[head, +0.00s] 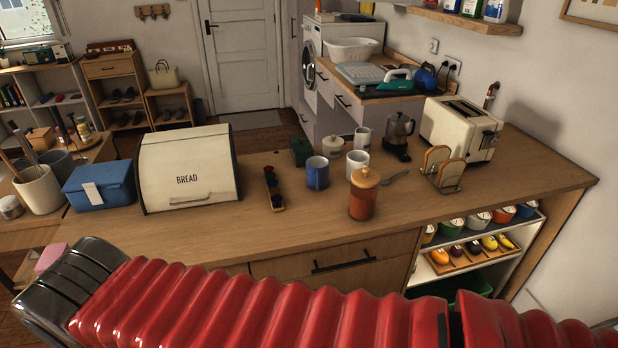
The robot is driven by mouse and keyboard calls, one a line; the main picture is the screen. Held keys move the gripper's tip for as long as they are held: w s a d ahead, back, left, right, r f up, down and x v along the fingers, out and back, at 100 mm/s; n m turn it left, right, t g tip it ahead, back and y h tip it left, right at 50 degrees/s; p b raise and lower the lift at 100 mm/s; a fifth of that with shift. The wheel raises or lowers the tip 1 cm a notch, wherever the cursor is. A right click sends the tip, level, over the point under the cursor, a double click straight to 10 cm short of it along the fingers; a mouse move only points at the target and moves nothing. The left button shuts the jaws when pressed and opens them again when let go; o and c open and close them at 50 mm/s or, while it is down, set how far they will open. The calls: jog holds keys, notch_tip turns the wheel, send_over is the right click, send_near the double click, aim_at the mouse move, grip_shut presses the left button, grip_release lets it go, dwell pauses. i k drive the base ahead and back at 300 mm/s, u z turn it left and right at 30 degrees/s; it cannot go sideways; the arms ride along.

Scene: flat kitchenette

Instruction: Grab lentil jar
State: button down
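A jar with reddish-orange contents and an orange-brown lid (363,196), which looks like the lentil jar, stands upright on the wooden counter (310,222) near its front edge, right of the middle. Nothing hides it. My red ribbed arm crosses the bottom of the head view, in front of the counter. The fingers of my gripper do not show, so nothing can be told of their opening. Nothing is touching the jar except the counter under it.
A white mug (356,163) stands just behind the jar and a blue mug (317,173) to its left. A bread bin (188,168) stands further left. The counter front before the jar is clear.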

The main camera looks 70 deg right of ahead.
aim_at(362, 205)
jog(key=z, duration=2.85)
jog(key=k, duration=0.45)
jog(key=z, duration=0.1)
jog(key=i, duration=0.45)
